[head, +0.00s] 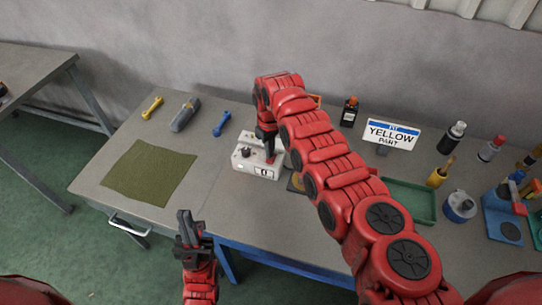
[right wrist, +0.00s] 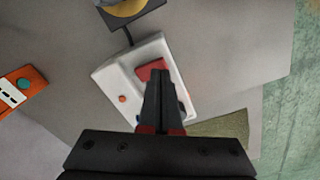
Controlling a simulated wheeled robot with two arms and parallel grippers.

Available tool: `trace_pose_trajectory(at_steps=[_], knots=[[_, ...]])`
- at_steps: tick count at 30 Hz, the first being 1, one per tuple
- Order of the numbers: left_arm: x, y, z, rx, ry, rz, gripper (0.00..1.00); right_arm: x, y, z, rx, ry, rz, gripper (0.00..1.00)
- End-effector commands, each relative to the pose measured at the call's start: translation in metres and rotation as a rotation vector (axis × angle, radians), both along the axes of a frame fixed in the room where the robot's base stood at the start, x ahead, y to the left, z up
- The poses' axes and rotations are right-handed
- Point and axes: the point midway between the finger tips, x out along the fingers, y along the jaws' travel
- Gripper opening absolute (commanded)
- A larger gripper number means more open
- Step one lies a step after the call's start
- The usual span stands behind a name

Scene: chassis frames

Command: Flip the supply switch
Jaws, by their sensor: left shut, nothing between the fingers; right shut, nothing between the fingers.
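The supply (head: 258,169) is a small white box on the workbench, with a dark knob and a display on its front. In the right wrist view the supply (right wrist: 112,82) shows a red switch (right wrist: 150,70) and a small orange-red button. My right gripper (head: 269,158) is shut and points down at the supply. In the right wrist view its fingertips (right wrist: 158,76) overlap the red switch; I cannot tell whether they touch it. My left gripper (head: 187,218) is shut and empty, in front of the bench's front edge, away from the supply.
A green mat (head: 149,172) lies on the left of the bench, with tools behind it, including a blue one (head: 222,123). A "YELLOW PART" sign (head: 391,134), a green tray (head: 412,199) and several bottles stand on the right. My right arm hides the bench middle.

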Motion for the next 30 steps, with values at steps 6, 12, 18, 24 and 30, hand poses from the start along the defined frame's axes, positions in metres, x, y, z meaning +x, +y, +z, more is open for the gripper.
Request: trace_pose_trajectory(at_steps=[6,12,18,24,30], knots=[[0.0,0.0,-0.003,0.0,0.0,0.0,0.0,0.0,0.0,-0.004,0.0,0.0,0.0,0.0],[0.0,0.0,-0.006,0.0,0.0,0.0,0.0,0.0,0.0,-0.007,0.0,0.0,0.0,0.0],[0.0,0.0,-0.008,0.0,0.0,0.0,0.0,0.0,0.0,-0.01,0.0,0.0,0.0,0.0],[0.0,0.0,-0.011,0.0,0.0,0.0,0.0,0.0,0.0,-0.013,0.0,0.0,0.0,0.0],[0.0,0.0,-0.013,0.0,0.0,0.0,0.0,0.0,0.0,-0.016,0.0,0.0,0.0,0.0]])
